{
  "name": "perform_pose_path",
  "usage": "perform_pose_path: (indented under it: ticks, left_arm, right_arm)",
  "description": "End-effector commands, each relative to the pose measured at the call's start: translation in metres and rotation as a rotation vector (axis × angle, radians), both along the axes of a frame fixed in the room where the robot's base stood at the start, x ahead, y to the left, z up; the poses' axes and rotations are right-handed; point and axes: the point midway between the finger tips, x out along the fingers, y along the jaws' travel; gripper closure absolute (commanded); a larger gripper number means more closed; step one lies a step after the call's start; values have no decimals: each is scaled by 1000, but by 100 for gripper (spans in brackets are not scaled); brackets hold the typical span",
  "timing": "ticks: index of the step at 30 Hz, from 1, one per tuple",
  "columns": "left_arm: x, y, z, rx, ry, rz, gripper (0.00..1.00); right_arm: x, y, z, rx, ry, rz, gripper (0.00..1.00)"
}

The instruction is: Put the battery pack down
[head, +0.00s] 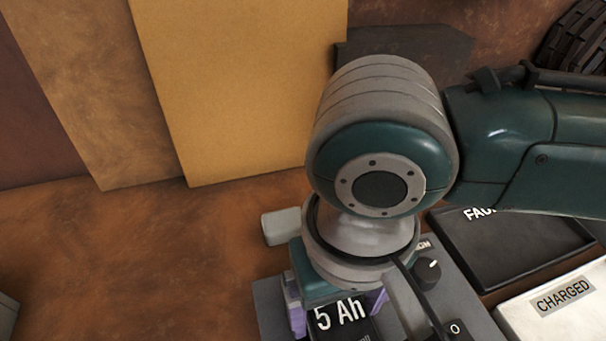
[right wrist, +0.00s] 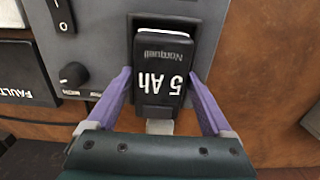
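The battery pack (right wrist: 162,75) is a dark block marked "5 Ah". It sits at a dark bay in a grey panel (right wrist: 100,45); how deep it is seated I cannot tell. In the head view the pack (head: 340,318) shows below my right wrist, partly cut off by the frame edge. My right gripper (right wrist: 161,74) has its purple fingers on either side of the pack, tips close to its sides. Whether they press on it or stand slightly apart I cannot tell. My left gripper is not in view.
The grey panel carries a black knob (head: 427,271) and a rocker switch (head: 455,329). To its right lie a black "FAULTY" tray (head: 520,250) and a white tray labelled "CHARGED" (head: 528,322). Boards (head: 240,90) lean at the back.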

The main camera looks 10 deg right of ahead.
Motion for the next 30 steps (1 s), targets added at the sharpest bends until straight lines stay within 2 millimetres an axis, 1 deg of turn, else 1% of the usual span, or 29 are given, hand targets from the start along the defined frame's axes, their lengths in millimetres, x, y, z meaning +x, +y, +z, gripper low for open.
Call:
perform_pose_path:
  ticks: [1, 3, 4, 10, 14, 17, 24, 27, 30]
  left_arm:
    - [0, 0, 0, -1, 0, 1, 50]
    - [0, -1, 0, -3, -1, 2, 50]
    - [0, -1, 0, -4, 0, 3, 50]
    - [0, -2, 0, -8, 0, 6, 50]
    - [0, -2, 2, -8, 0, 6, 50]
    - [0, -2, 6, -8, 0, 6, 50]
    - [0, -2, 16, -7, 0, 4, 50]
    - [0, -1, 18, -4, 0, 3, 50]
    - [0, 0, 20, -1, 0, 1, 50]
  right_arm:
    - [0, 0, 0, 0, 0, 0, 9]
    - [0, 0, 0, 0, 0, 0, 1]
    - [0, 0, 0, 0, 0, 0, 0]
    - [0, 0, 1, 0, 0, 0, 0]
    - [0, 0, 10, 0, -1, 2, 0]
    - [0, 1, 28, 3, -2, 2, 0]
    - [1, 1, 84, 3, -3, 1, 0]
    - [0, 1, 103, 3, -1, 2, 0]
    - [0, 1, 117, 2, 0, 0, 0]
